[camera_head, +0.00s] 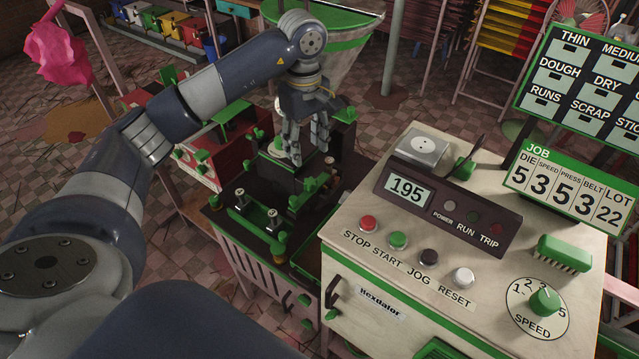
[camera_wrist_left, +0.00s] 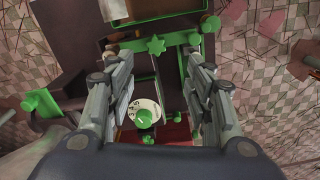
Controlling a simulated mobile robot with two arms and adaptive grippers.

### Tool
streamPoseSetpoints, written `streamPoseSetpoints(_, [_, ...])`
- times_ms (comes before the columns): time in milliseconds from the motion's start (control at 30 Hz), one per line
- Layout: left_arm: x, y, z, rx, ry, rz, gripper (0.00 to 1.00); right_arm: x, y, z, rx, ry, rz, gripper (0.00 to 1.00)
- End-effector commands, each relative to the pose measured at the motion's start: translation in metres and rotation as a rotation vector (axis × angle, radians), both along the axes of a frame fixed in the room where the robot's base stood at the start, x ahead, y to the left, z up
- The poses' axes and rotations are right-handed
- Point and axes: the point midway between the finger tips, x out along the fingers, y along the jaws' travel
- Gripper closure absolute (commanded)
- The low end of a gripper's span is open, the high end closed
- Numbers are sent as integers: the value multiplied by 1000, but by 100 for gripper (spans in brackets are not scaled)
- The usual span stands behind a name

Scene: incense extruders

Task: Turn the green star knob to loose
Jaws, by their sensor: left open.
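The green star knob (camera_wrist_left: 156,45) shows in the left wrist view, on a green frame of the dark machine, a little beyond my fingertips and between their lines. In the head view I cannot pick it out for sure. My left gripper (camera_head: 307,150) is over the dark machine in the head view, pointing down. In the left wrist view my left gripper (camera_wrist_left: 158,75) is open, its fingers wide apart with nothing held. The fingers look apart from the knob. My right gripper is in neither view.
A white numbered dial (camera_wrist_left: 145,113) with a green knob lies between my fingers in the wrist view. The cream control console (camera_head: 375,235) stands right of the machine, with a display (camera_head: 408,189) and buttons. Green clamps (camera_head: 262,222) stick up at the machine's front.

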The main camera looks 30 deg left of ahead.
Motion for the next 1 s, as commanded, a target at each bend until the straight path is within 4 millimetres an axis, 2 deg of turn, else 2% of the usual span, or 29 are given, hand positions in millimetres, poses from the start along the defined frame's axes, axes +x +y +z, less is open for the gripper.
streamPoseSetpoints(67, [0,0,-9,1,0,0,52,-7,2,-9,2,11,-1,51])
streamPoseSetpoints(267, [-1,0,-23,-1,4,0,52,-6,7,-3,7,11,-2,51])
streamPoseSetpoints(700, [-1,-1,-99,-2,4,0,52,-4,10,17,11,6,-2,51])
streamPoseSetpoints(833, [0,0,-111,0,2,0,52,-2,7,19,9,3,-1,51])
streamPoseSetpoints(1000, [0,0,-116,-1,0,-1,52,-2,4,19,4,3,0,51])
